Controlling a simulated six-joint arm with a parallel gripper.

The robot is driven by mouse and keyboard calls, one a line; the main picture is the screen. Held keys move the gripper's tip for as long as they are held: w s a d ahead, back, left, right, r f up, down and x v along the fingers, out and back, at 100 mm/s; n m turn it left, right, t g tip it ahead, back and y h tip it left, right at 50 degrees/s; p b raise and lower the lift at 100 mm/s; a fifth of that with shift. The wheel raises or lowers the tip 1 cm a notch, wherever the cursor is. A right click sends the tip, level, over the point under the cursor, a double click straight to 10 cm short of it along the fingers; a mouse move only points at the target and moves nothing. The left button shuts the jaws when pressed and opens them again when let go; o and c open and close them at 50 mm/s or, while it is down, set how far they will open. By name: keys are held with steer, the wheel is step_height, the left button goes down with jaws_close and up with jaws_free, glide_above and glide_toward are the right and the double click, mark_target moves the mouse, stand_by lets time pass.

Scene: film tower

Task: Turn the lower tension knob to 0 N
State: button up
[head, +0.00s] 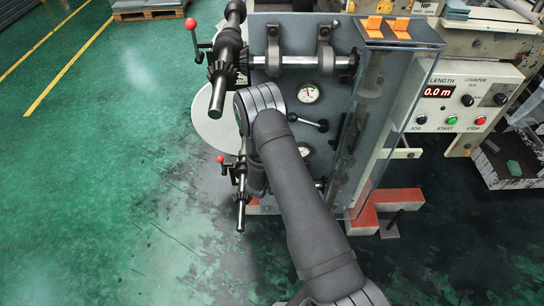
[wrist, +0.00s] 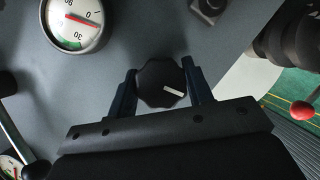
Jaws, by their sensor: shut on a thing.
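In the wrist view, my gripper (wrist: 161,88) has its two dark fingers on opposite sides of a black faceted tension knob (wrist: 158,80). It is shut on this knob. In the head view, my arm hides the gripper and the knob. The lower gauge (head: 304,151) shows just right of my arm.
The upper gauge (head: 308,93) and a black-knobbed lever (head: 310,123) sit on the grey panel. Red-balled handles (head: 191,24) stick out at the left. A control box (head: 459,96) with a 0.0 m display stands at the right. Green floor (head: 110,180) lies open at the left.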

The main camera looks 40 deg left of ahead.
steer(key=shift+n+t, duration=0.3)
steer(key=shift+n, duration=0.2)
stand_by(0.3)
steer(key=o, duration=1)
steer(key=shift+r, duration=0.1)
steer(key=shift+o, duration=0.8)
step_height(320, 180, up, 4)
steer(key=shift+w+r, duration=0.1)
steer(key=shift+r, duration=0.05)
steer(key=w+d+r, duration=0.1)
steer(key=d+r, duration=0.1)
steer(key=d, duration=0.1)
steer(key=w+d+r, duration=0.2)
steer(key=d, duration=0.2)
steer(key=w+d+r, duration=0.1)
steer(key=d+r, duration=0.1)
steer(key=d, duration=0.1)
steer(key=shift+w+d+r, duration=0.2)
steer(key=shift+d+r, duration=0.1)
steer(key=shift+d, duration=0.1)
steer(key=shift+c, duration=0.9)
